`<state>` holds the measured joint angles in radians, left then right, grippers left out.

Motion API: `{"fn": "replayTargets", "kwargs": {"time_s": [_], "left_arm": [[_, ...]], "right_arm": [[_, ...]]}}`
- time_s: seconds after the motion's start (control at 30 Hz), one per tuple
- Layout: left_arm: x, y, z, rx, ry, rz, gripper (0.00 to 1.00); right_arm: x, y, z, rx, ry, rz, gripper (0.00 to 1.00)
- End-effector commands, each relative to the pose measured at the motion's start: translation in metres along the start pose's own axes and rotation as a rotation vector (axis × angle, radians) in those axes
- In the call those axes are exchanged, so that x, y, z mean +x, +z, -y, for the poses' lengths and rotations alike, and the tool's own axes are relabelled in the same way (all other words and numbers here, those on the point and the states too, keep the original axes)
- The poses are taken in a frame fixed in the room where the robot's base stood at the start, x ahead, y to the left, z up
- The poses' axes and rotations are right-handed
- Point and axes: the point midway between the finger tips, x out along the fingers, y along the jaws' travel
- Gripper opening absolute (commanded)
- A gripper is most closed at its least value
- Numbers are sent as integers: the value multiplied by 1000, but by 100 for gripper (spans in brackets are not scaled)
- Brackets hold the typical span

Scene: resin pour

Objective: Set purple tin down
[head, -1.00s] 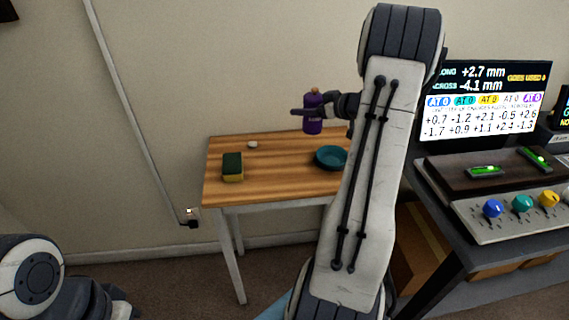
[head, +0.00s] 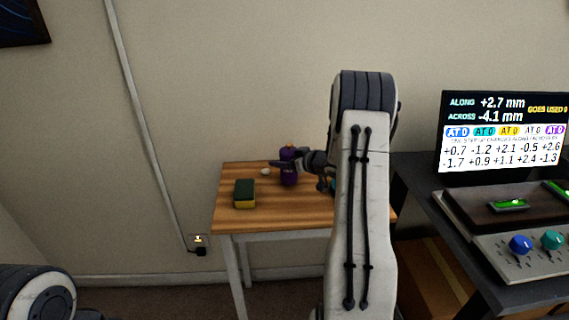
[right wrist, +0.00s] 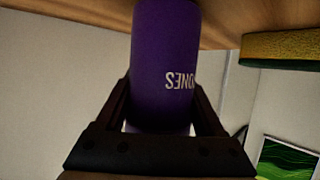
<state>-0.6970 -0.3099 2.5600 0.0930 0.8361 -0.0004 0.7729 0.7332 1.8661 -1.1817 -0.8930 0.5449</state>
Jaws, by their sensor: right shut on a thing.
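The purple tin (head: 290,179) is upright over the wooden table (head: 285,217), towards its back. My right gripper (head: 288,163) is shut around the tin's side. In the right wrist view the tin (right wrist: 165,60) sits between both fingers of the gripper (right wrist: 163,115), with upside-down lettering on its side. That view is inverted, and the tin's base meets or nearly meets the wood at the top; I cannot tell if it touches. My left arm shows at the lower left, but its gripper is out of view.
A green and yellow sponge (head: 245,194) lies left of the tin. A small pale lump (head: 265,171) lies just left of it. The teal dish (head: 333,185) is mostly hidden behind my right arm. A desk with a monitor (head: 505,130) and knobs stands at the right.

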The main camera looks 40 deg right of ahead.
Motion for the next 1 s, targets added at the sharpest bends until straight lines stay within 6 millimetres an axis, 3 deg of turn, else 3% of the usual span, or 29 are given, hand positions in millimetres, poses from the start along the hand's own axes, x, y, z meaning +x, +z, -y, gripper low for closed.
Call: {"fn": "replayTargets", "kwargs": {"time_s": [0.37, 0.4, 0.47, 0.77, 1.0], "left_arm": [[2, 0, 0, 0, 0, 0, 100], [2, 0, 0, 0, 0, 0, 100], [2, 0, 0, 0, 0, 0, 100], [0, 0, 0, 0, 0, 0, 100], [-2, 0, 0, 0, 0, 0, 100]], "right_arm": [[3, 7, -1, -1, 1, -2, 12], [3, 7, -1, -1, 1, -1, 78], [2, 7, -1, -1, 1, -1, 100], [1, 4, -1, -1, 2, -2, 100], [-35, 4, -2, 1, 6, -1, 100]]}}
